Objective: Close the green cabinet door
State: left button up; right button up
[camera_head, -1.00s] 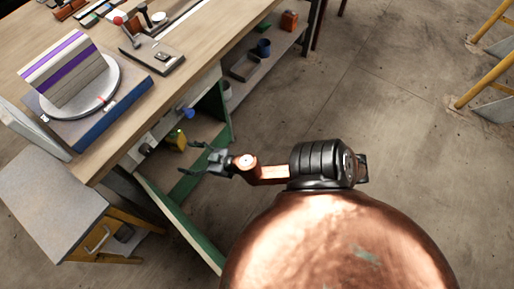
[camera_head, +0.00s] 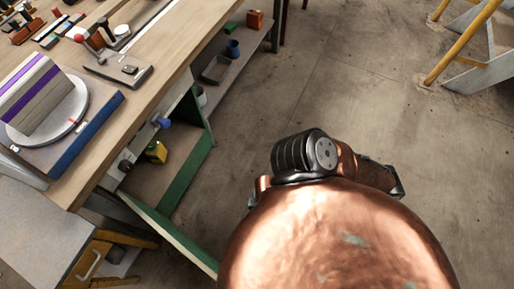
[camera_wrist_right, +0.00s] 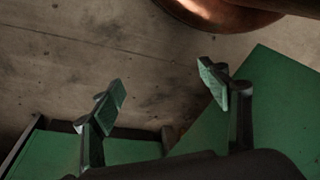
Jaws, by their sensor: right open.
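The green cabinet (camera_head: 187,172) stands under the workbench, with its front open and its inside showing. A long green panel (camera_head: 172,232) with a pale upper edge juts out from it toward the lower middle; it looks like the open door. In the right wrist view a large green panel (camera_wrist_right: 275,115) lies to the right, beside one finger; I cannot tell which part it is. My right gripper (camera_wrist_right: 164,88) is open and empty, its fingers well apart. In the head view my copper arm hides it. My left gripper is not in view.
A yellow object (camera_head: 156,152) sits inside the cabinet. The wooden workbench (camera_head: 150,75) above carries a turntable with a striped block (camera_head: 40,100). A grey stool-like cabinet (camera_head: 45,225) stands at lower left. The floor (camera_head: 340,80) to the right is clear up to yellow-legged frames.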

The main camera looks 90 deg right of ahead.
aim_at(205, 261)
jog(key=k, duration=0.5)
jog(key=z, duration=3.8)
jog(key=k, duration=1.95)
jog(key=u, duration=1.85)
